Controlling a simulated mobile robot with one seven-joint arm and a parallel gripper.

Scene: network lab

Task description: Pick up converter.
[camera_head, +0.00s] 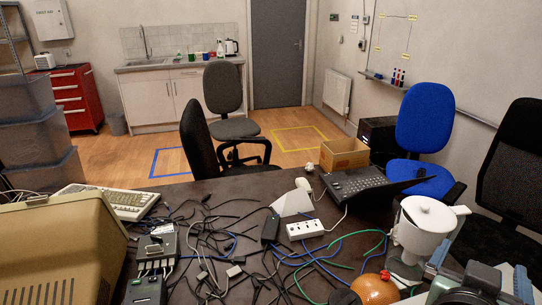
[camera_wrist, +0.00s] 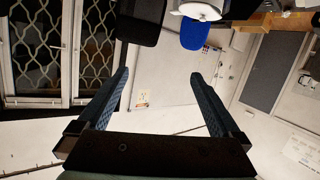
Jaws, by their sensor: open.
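Two small boxes with cables lie at the left of the dark desk (camera_head: 180,196) in the head view: a grey box with ports (camera_head: 157,247) and a darker box (camera_head: 145,289) nearer the front edge. I cannot tell for sure which, if either, is the converter. A black brick (camera_head: 270,228) lies among the cables further right. My gripper (camera_wrist: 160,76) is open in the wrist view, with two blue-grey ridged fingers spread wide and nothing between them. It faces the room, and neither small box shows in that view.
Tangled cables cover the middle of the desk. A beige monitor (camera_head: 55,255) stands at the left, beside a keyboard (camera_head: 122,201). A white power strip (camera_head: 305,229), a black console (camera_head: 355,182) and a cardboard box (camera_head: 344,154) lie to the right. Chairs (camera_head: 425,118) stand behind.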

